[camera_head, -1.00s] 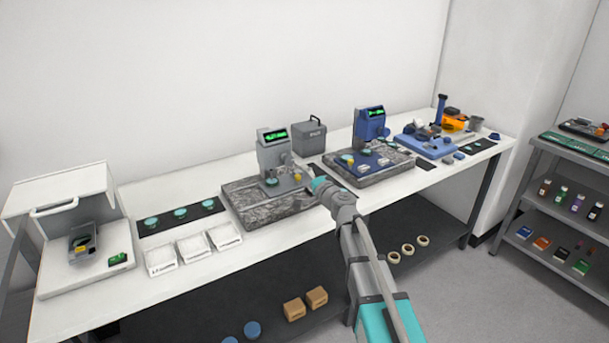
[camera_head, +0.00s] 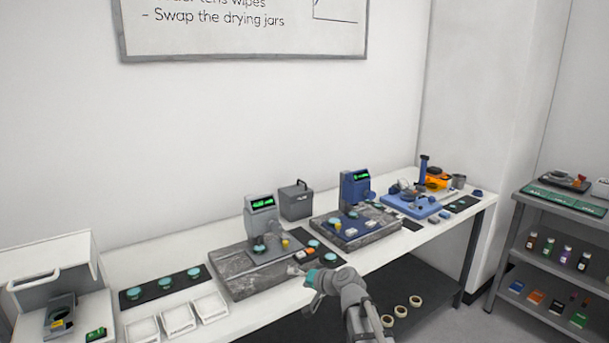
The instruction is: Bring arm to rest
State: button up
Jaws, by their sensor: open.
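My arm reaches up from the bottom of the picture over the front edge of the long white bench (camera_head: 128,338). My gripper (camera_head: 296,270) is at the front edge of the grey granite slab (camera_head: 225,275), pointing left. It is open, small in the view, and nothing shows in it. The grey interferometer (camera_head: 261,222) with a green display stands on that slab. Teal discs and an orange-and-white block (camera_head: 304,252) sit beside it. I cannot tell whether the gripper touches the slab.
A blue instrument (camera_head: 356,190) stands on a second slab to the right. White trays (camera_head: 178,319) and a dark mat (camera_head: 131,301) with teal discs are at left, beside an open white cabinet (camera_head: 45,262). A shelf rack (camera_head: 560,204) stands far right.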

jog(key=s+d+f+n+g+h+p, duration=0.1)
jog(key=s+d+f+g+h, duration=0.3)
jog(key=s+d, duration=0.5)
jog(key=s+d+f+g+h+p, duration=0.2)
jog(key=s+d+h, duration=0.4)
jog(key=s+d, duration=0.3)
jog(key=s+f+g, duration=0.1)
jog(key=s+g, duration=0.1)
jog(key=s, duration=0.1)
jog(key=shift+s+d+f+n+g, duration=0.35)
jog(key=shift+s+n+g, duration=0.05)
dwell(0.4)
